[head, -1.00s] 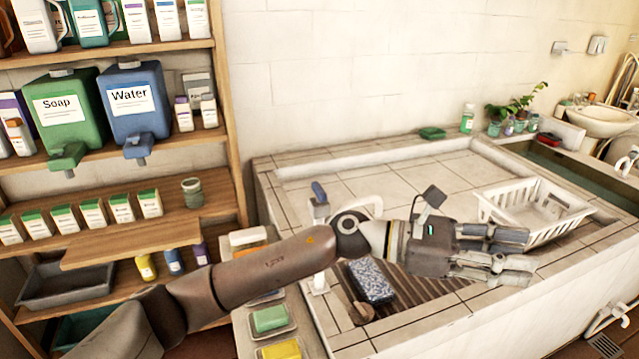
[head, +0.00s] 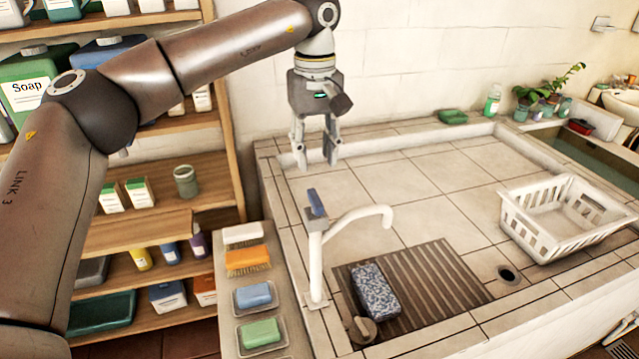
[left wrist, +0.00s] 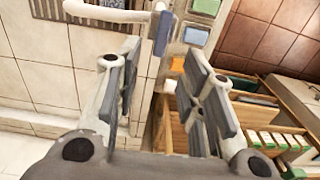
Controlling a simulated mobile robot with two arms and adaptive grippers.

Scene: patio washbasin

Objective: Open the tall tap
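The tall tap (head: 317,260) is white with a curved spout pointing right and a blue lever (head: 316,202) on top. It stands at the left edge of the tiled basin. My left gripper (head: 315,160) points down from above, behind and above the lever, apart from it. Its two fingers are spread with nothing between them. In the left wrist view the blue lever (left wrist: 163,33) shows beyond the open fingers, near the top middle, with the white spout (left wrist: 110,12) to its left. My right gripper is not in view.
A patterned sponge (head: 375,290) lies on the brown slatted drainer (head: 440,285) below the spout. A white basket (head: 520,225) stands at the right. Soaps and brushes line the ledge left of the tap. Shelves (head: 225,130) stand close at the left. The basin's middle is clear.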

